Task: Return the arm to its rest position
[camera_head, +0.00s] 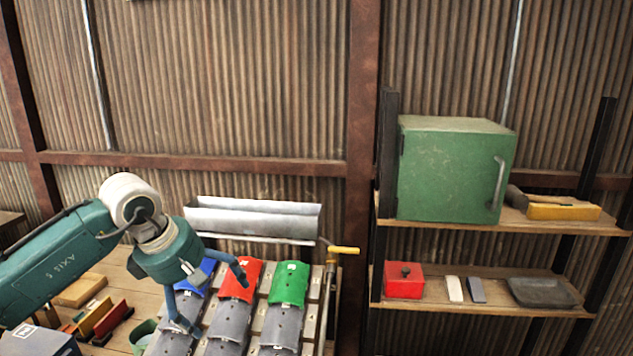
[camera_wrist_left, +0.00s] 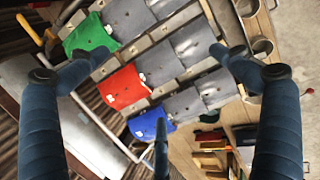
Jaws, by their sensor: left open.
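My left arm comes in from the left in the head view, with its teal gripper (camera_head: 212,297) above the slanted rack of curved plates. The gripper's fingers are spread wide, and nothing is held between them. Behind and around the fingers are a blue piece (camera_head: 195,277), a red piece (camera_head: 239,281) and a green piece (camera_head: 289,284) at the top of the rack. The blue piece is partly hidden by the gripper. In the wrist view the green (camera_wrist_left: 91,35), red (camera_wrist_left: 123,88) and blue (camera_wrist_left: 150,124) pieces lie beyond the open fingers. My right gripper is not seen.
A metal trough (camera_head: 252,218) stands behind the rack, and a yellow-handled lever (camera_head: 344,250) at its right. A shelf unit (camera_head: 440,231) on the right holds a green cabinet (camera_head: 455,170) and a red box (camera_head: 403,281). Wooden blocks (camera_head: 80,290) lie on the bench at lower left.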

